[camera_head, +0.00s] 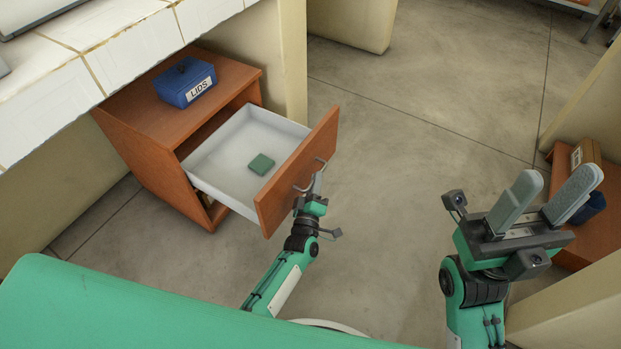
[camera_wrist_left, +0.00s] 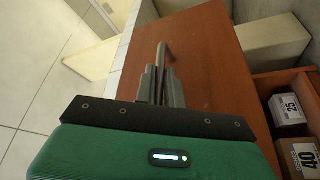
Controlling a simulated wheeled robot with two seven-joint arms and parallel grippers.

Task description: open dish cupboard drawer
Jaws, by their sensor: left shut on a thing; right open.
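The wooden dish cupboard (camera_head: 150,125) stands under the white tiled counter. Its drawer (camera_head: 222,160) is pulled well out, showing a white interior with a small green square item (camera_head: 261,164) inside. My left gripper (camera_head: 316,184) is at the drawer front (camera_head: 290,188), shut on the curved metal handle (camera_head: 307,181). In the left wrist view the fingers (camera_wrist_left: 161,88) are closed around the handle bar (camera_wrist_left: 162,56) in front of the brown panel (camera_wrist_left: 200,60). My right gripper (camera_head: 545,205) is open and empty, raised over the floor at the right.
A blue box labelled LIDS (camera_head: 186,82) sits on the cupboard top. Another low wooden unit (camera_head: 590,225) stands at the right, partly behind my right gripper. Boxes marked 25 (camera_wrist_left: 287,108) and 40 (camera_wrist_left: 303,158) show in the left wrist view. The floor between is clear.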

